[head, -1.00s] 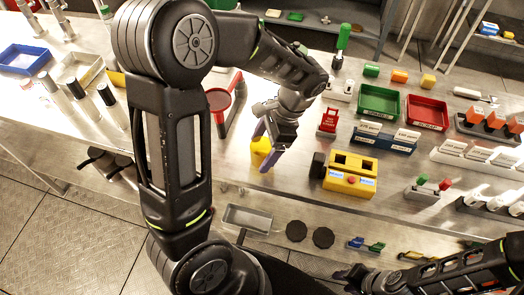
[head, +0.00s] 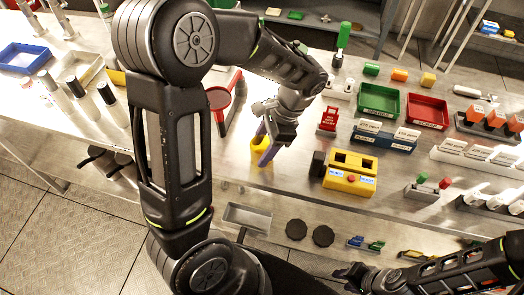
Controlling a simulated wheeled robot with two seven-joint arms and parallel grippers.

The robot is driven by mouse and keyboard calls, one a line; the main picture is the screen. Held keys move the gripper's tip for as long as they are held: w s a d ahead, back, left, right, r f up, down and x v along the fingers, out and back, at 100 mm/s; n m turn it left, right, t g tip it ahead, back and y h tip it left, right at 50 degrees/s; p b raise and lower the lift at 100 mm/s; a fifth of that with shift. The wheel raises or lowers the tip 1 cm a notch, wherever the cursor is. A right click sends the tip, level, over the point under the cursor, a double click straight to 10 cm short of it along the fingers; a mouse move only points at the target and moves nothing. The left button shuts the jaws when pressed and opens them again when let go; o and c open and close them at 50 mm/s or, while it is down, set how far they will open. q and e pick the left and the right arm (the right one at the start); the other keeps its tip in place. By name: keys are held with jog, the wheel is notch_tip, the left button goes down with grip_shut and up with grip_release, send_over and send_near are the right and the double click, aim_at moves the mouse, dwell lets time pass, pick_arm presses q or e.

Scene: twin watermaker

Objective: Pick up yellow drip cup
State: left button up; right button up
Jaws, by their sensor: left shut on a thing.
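The yellow drip cup (head: 256,172) is near the front edge of the steel bench, left of the yellow box with the red button. My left gripper (head: 265,150) points down at it, with its purple-grey fingers shut on the cup's wall. The fingers cover part of the cup, and I cannot tell whether its base touches the bench. My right gripper (head: 350,274) is low at the bottom right, in front of the bench and away from the cup. It is dark and small, so its jaw state is unclear.
The yellow box (head: 349,174) stands close on the right of the cup. Green (head: 380,100) and red (head: 427,110) trays lie further right. A grey tray (head: 247,218) is below the bench edge.

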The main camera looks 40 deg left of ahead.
pick_arm(q)
jog(key=c, duration=0.8)
jog(key=shift+o, duration=0.2)
notch_tip(320, 180, up, 10)
jog(key=shift+p, duration=0.45)
